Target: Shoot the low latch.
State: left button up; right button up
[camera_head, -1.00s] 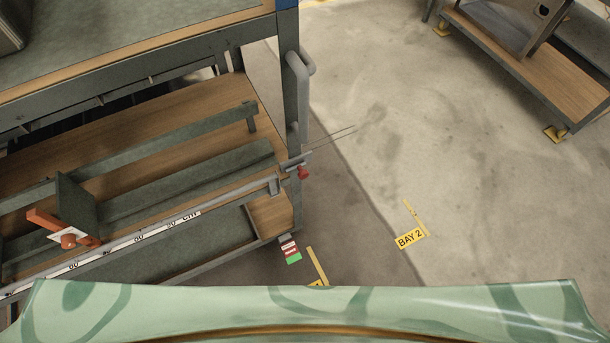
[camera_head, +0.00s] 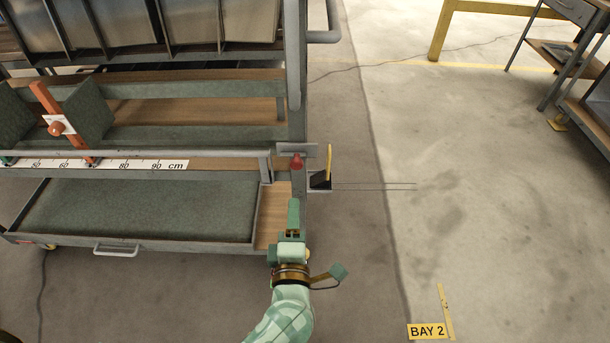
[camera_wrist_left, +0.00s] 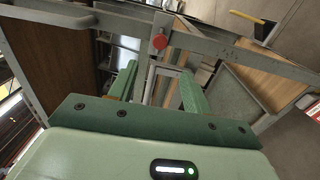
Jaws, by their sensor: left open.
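A red knob (camera_head: 297,161) sits by a grey plate on the rack's right post, at the end of the lower rail. I take it for the low latch's knob; how far its bolt is slid I cannot tell. My left gripper (camera_head: 293,205) is below the knob in the head view, pointing up towards it, apart from it. In the left wrist view the red knob (camera_wrist_left: 159,41) is beyond and between the green fingers (camera_wrist_left: 158,78), which are spread with nothing between them. My right gripper is not in view.
The rack has a scale rail (camera_head: 105,164) with an orange lever stop (camera_head: 47,100), and a low green-lined tray (camera_head: 140,210) with a front handle. A black piece with a yellow strip (camera_head: 328,163) is right of the post. The floor at right is open, marked BAY 2 (camera_head: 427,331).

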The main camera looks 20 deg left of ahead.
aim_at(293, 166)
pick_arm(q)
jog(key=b+x, duration=0.2)
jog(key=x, duration=0.5)
jog(key=b+x, duration=0.1)
jog(key=x, duration=0.6)
jog(key=shift+w+f+b, duration=0.2)
jog(key=shift+b, duration=0.15)
jog(key=shift+w+a+r, duration=0.15)
jog(key=shift+w, duration=0.25)
jog(key=shift+c, duration=0.7)
grip_shut()
jog(key=shift+s+a+r, duration=0.1)
jog(key=shift+a, duration=0.25)
jog(key=a+p, duration=0.2)
jog(key=shift+s+a+r, duration=0.1)
jog(key=shift+s+a, duration=0.15)
jog(key=shift+s, duration=0.15)
jog(key=shift+a, duration=0.25)
jog(key=shift+f, duration=0.3)
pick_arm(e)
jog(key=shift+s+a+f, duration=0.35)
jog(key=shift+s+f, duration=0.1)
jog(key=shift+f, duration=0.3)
